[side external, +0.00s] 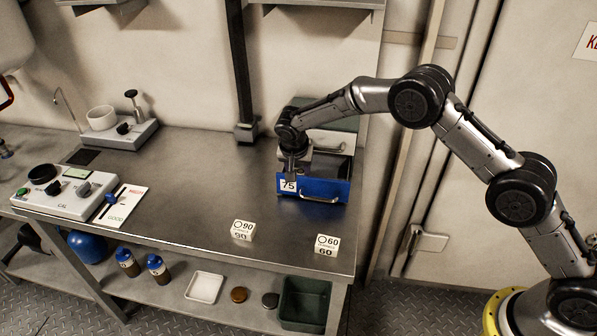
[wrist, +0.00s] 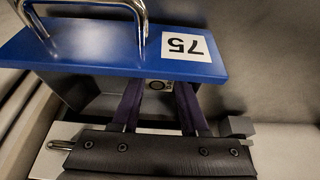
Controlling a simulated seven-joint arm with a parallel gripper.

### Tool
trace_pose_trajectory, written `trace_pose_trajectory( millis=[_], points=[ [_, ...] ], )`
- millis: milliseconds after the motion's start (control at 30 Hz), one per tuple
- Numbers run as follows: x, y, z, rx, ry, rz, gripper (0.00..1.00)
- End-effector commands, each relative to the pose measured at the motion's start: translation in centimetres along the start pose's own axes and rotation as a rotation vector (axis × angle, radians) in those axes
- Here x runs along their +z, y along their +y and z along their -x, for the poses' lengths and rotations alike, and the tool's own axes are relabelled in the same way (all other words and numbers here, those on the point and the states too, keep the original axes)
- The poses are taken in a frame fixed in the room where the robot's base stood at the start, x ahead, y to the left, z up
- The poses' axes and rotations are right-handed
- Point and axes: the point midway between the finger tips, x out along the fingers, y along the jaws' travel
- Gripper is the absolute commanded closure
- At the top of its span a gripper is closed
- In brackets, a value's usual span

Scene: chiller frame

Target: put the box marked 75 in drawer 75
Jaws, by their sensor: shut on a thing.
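The drawer with the blue front (side external: 322,191) is pulled out of the cabinet at the back of the bench, its 75 label at the left of the front. The blue front also shows in the wrist view (wrist: 110,48), with the 75 upside down. My gripper (side external: 291,176) points down at the left part of the open drawer, just behind the front. In the wrist view its two fingers are shut on a small pale box (wrist: 156,84) with a round mark. The blue front hides part of this box. Its number cannot be read, and I cannot tell whether it touches the drawer floor.
A box marked 90 (side external: 243,230) and a box marked 60 (side external: 326,245) stand near the bench's front edge. A control unit (side external: 62,193) and a scale-like device (side external: 120,130) are at the left. The bench middle is clear. A dark post (side external: 243,75) rises behind.

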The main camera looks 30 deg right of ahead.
Motion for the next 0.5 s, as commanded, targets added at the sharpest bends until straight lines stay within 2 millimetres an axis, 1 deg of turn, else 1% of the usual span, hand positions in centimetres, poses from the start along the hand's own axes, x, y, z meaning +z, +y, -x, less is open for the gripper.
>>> trace_pose_trajectory(
  millis=[233,267,300,500],
  points=[
    [0.13,0.01,-0.29,0.0,0.001,0.001,1.0],
    [0.11,0.0,-0.25,0.0,0.001,0.0,0.51],
    [0.11,0.0,-0.24,0.0,0.001,0.0,0.44],
    [0.1,0.0,-0.22,0.0,0.001,0.0,0.44]
  ],
)
